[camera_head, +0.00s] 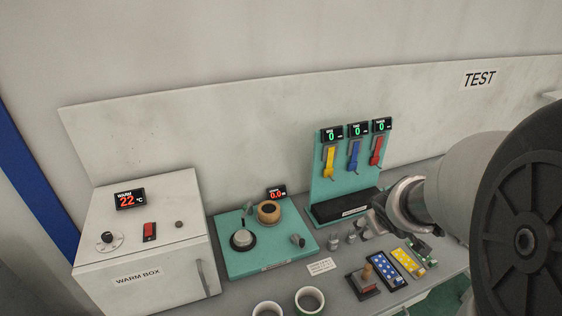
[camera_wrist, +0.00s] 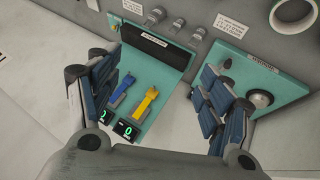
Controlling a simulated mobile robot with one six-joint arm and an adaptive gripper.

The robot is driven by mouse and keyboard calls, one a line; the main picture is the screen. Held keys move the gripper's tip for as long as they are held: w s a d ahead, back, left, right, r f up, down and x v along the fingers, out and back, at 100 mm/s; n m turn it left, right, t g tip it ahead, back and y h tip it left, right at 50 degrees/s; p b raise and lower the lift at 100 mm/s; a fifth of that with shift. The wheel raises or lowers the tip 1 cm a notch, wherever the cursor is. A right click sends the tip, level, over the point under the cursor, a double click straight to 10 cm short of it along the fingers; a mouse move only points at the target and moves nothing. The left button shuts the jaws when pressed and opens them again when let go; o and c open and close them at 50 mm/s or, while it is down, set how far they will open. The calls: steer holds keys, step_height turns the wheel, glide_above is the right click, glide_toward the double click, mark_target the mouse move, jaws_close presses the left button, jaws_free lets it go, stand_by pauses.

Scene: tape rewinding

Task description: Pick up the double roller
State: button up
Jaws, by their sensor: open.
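Small grey metal pieces lie on the bench between the two teal stations, such as one piece (camera_head: 333,242) in the head view and another piece (camera_wrist: 178,25) at the top of the wrist view. They are too small and blurred to tell which one is the double roller. My gripper (camera_wrist: 155,82) is open and empty, with its blue-grey padded fingers spread at left and right of the wrist view. It hangs above the lever stand, apart from the grey pieces. In the head view my arm hides much of the right side.
The teal lever stand (camera_head: 316,190) rises at the back with yellow, blue and red levers. A teal board (camera_head: 240,265) with a brown roll (camera_head: 268,211) lies left of it. A white warm box (camera_head: 180,265) stands far left. Colored dotted trays (camera_head: 385,272) sit near the front edge.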

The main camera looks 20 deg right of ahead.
steer(key=s+d+f+y, duration=0.1)
steer(key=d+f+y, duration=0.1)
steer(key=d+f, duration=0.6)
steer(key=y+p, duration=0.2)
steer(key=y, duration=0.1)
glide_toward(368, 277)
steer(key=b+x, duration=0.6)
steer(key=shift+w+d+f, duration=0.2)
steer(key=shift+d+f, duration=0.15)
steer(key=shift+d, duration=0.05)
steer(key=shift+a+b+x, duration=0.15)
steer(key=shift+b+x, duration=0.65)
steer(key=shift+x, duration=0.7)
steer(key=shift+a+b+x, duration=0.15)
steer(key=shift+b+x, duration=0.6)
steer(key=shift+x, duration=0.7)
steer(key=shift+s, duration=0.1)
steer(key=shift+r, duration=0.1)
steer(key=c, duration=1.3)
